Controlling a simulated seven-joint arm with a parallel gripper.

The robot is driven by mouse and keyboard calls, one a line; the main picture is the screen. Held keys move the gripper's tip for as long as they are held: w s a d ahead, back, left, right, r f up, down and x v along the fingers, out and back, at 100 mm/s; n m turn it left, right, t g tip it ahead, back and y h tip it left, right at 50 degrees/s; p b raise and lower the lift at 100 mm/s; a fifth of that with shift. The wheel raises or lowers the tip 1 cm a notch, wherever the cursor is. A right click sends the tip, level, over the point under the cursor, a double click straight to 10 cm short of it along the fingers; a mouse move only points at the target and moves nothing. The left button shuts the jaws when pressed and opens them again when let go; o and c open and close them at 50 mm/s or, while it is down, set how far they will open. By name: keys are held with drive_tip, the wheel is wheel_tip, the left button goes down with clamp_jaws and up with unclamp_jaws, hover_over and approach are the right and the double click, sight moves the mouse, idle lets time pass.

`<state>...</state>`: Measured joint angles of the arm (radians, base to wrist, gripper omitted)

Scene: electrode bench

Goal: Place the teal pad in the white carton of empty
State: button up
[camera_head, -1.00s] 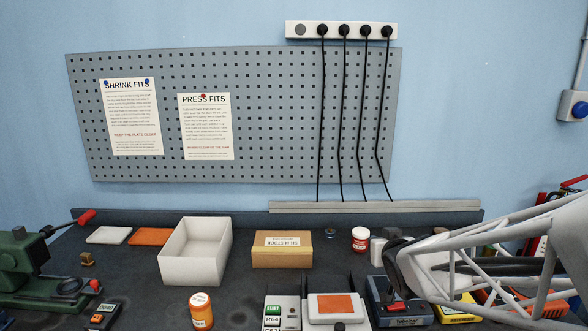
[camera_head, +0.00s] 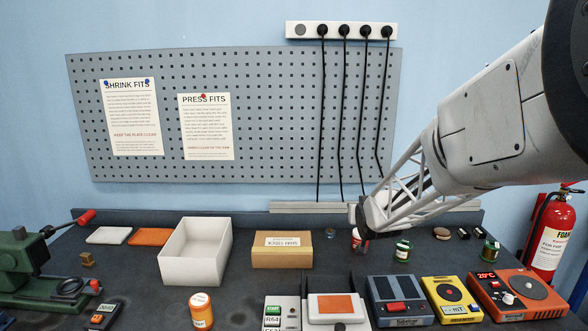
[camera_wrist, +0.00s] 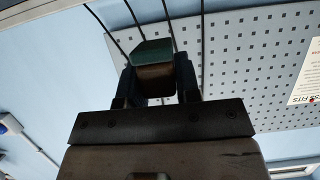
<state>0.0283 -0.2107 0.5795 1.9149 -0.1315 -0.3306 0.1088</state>
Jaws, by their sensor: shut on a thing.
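In the wrist view my gripper (camera_wrist: 156,80) is shut on a block-like piece, the teal pad (camera_wrist: 153,51), which has a teal face and a brownish lower part. The pad sits between the two dark fingers, with the pegboard behind it. In the head view the dark end of my arm hangs above the back right of the bench; the pad cannot be made out there. The open white carton (camera_head: 188,268) stands left of centre on the bench, well to the left of my arm's end. The part of its inside that shows looks empty.
A brown cardboard box (camera_head: 282,251) stands right of the carton. An orange jar (camera_head: 201,311) is in front of it, and white (camera_head: 108,235) and orange (camera_head: 151,237) flat pieces lie left. A red-lidded jar (camera_head: 360,242) and a green jar (camera_head: 403,250) stand near my arm's end.

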drive_tip(key=a+x, duration=0.1)
drive_tip(key=x, duration=0.8)
drive_tip(key=shift+w+r, duration=0.25)
drive_tip(key=shift+r, duration=0.05)
drive_tip(key=shift+s+a, duration=0.1)
drive_tip(key=s+d+f+v, duration=0.1)
drive_tip(key=f+v, duration=0.1)
drive_tip(key=v, duration=0.8)
drive_tip(key=d+f+v, duration=0.1)
drive_tip(key=v, duration=0.9)
drive_tip(key=s+f, duration=0.2)
drive_tip(key=s, duration=0.8)
drive_tip(key=s+f, duration=0.1)
drive_tip(key=s, duration=1)
drive_tip(key=shift+f+n+y, duration=0.3)
drive_tip(key=shift+f+y, duration=0.05)
drive_tip(key=shift+y, duration=0.05)
drive_tip(key=shift+d+f, duration=0.1)
wheel_tip(320, 180, down, 13)
drive_tip(key=shift+f, duration=0.15)
drive_tip(key=shift+f, duration=0.1)
